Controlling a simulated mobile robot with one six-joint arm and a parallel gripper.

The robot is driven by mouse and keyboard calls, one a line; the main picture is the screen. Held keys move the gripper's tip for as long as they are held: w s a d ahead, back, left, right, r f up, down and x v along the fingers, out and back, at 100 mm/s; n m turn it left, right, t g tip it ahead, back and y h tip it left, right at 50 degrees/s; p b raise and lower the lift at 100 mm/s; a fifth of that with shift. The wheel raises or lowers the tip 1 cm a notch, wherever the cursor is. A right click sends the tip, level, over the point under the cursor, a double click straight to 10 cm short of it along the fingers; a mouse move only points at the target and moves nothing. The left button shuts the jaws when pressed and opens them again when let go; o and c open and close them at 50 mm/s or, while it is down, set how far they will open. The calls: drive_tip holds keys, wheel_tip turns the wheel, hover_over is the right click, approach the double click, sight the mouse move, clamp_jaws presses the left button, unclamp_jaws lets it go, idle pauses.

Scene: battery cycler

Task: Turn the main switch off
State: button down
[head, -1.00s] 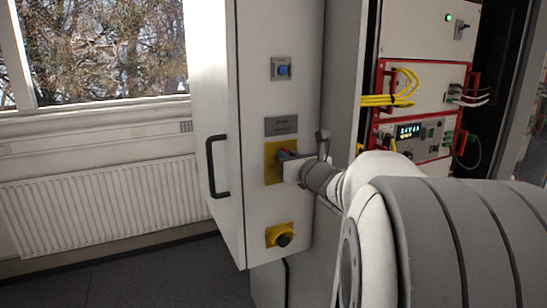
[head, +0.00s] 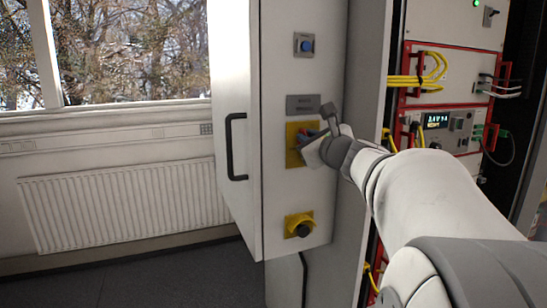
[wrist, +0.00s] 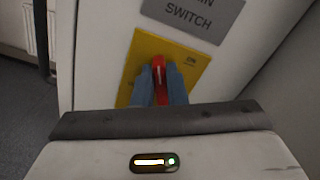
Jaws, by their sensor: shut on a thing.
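The main switch is a red handle (wrist: 159,78) on a yellow plate (head: 293,156) on the light cabinet front, below a grey label (head: 303,105). In the wrist view the label (wrist: 194,14) reads "SWITCH" and the plate (wrist: 147,48) has a small "ON" mark at its upper right. My gripper (wrist: 160,84) is shut on the red handle, one blue-grey finger on each side. The handle stands about upright in that view, while plate and label are tilted. In the head view my gripper (head: 309,138) covers most of the handle.
A black door handle (head: 231,146) is on the cabinet's left side. A rack with yellow cables (head: 418,82) stands right, close to my arm. A radiator (head: 125,205) is at left.

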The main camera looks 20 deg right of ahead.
drive_tip(key=n+b, duration=0.4)
drive_tip(key=b, duration=0.1)
drive_tip(key=f+n+b, duration=0.1)
drive_tip(key=n+b, duration=0.3)
drive_tip(key=b, duration=0.1)
drive_tip(key=a+n+b, duration=0.1)
drive_tip(key=n+b, duration=0.2)
drive_tip(key=b, duration=0.2)
drive_tip(key=shift+f+n, duration=0.4)
drive_tip(key=shift+n+b, duration=0.4)
drive_tip(key=shift+b, duration=0.1)
drive_tip(key=c, duration=1.5)
unclamp_jaws()
drive_tip(key=shift+r, duration=0.1)
drive_tip(key=shift+o, duration=0.2)
drive_tip(key=shift+s, duration=0.1)
